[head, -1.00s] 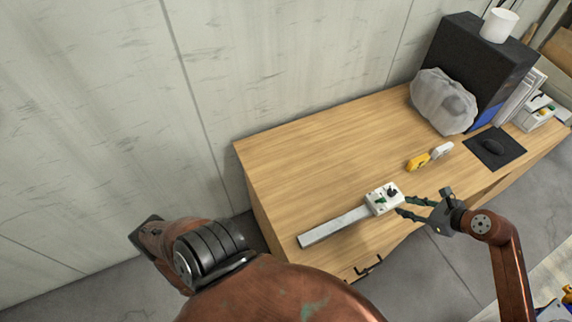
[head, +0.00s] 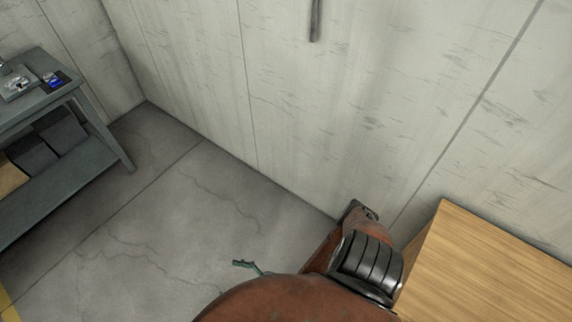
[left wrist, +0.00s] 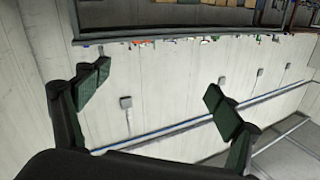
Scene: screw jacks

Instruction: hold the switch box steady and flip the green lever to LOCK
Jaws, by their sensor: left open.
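The switch box and its green lever are in neither current view. My left gripper (head: 248,266) shows only as a dark green finger above my arm in the head view, over the grey floor. In the left wrist view my left gripper (left wrist: 158,82) is open, with two green-padded fingers far apart and nothing between them. My right gripper is out of view.
A bare corner of the wooden table (head: 490,265) shows at the lower right. A grey workbench (head: 75,92) with small items stands at the far left. Open floor (head: 190,220) lies between them. A pale wall (head: 330,110) runs behind.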

